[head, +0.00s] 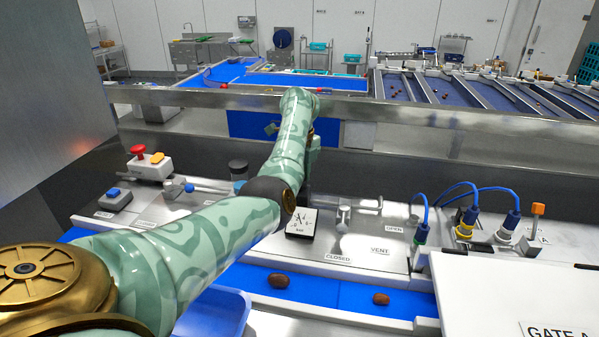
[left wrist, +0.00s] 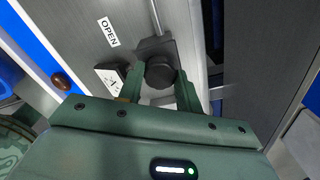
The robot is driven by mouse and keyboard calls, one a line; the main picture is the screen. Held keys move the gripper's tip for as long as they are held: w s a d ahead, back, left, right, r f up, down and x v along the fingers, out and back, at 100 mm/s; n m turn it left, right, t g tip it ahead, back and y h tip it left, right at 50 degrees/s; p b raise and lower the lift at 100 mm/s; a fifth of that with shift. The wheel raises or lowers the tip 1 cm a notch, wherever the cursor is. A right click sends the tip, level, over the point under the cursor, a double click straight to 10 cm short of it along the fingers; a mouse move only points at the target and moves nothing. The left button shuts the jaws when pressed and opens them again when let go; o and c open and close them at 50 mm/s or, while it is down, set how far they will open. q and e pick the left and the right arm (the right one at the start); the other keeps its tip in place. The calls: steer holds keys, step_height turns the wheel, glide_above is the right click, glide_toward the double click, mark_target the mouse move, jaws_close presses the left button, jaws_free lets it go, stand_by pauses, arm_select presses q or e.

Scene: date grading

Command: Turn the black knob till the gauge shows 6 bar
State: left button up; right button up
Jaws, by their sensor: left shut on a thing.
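The black knob (left wrist: 160,71) sits between the two green fingers of my left gripper (left wrist: 159,88) in the left wrist view, and the gripper is shut on it. In the head view my own left arm hides this knob and the fingertips. The square white gauge (head: 301,223) stands on the steel panel just right of my forearm, marked "bar". Its dark needle is too small to read surely. The gauge (left wrist: 112,75) also shows beside the knob in the left wrist view, partly cut off by the finger. My right gripper is not in view.
A red stop button (head: 138,152) and a blue-topped box (head: 114,199) stand left of my arm. A small lever (head: 343,217) is right of the gauge. Blue cables (head: 470,195) rise at the right. Dates (head: 381,299) lie on the blue belt (head: 340,293) in front.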

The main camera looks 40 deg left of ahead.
arm_select(q)
steer(key=m+p, duration=0.2)
steer(key=m, duration=0.3)
steer(key=shift+r+m, duration=0.15)
steer(key=shift+m, duration=0.15)
steer(key=m+p, duration=0.2)
steer(key=m, duration=0.2)
steer(key=shift+m, duration=0.3)
steer(key=m+p, duration=0.2)
steer(key=m, duration=0.2)
steer(key=m+p, duration=0.1)
steer(key=m, duration=0.3)
steer(key=shift+a+m+p, duration=0.1)
steer(key=shift+m+p, duration=0.2)
steer(key=shift+p, duration=0.1)
steer(key=o, duration=1)
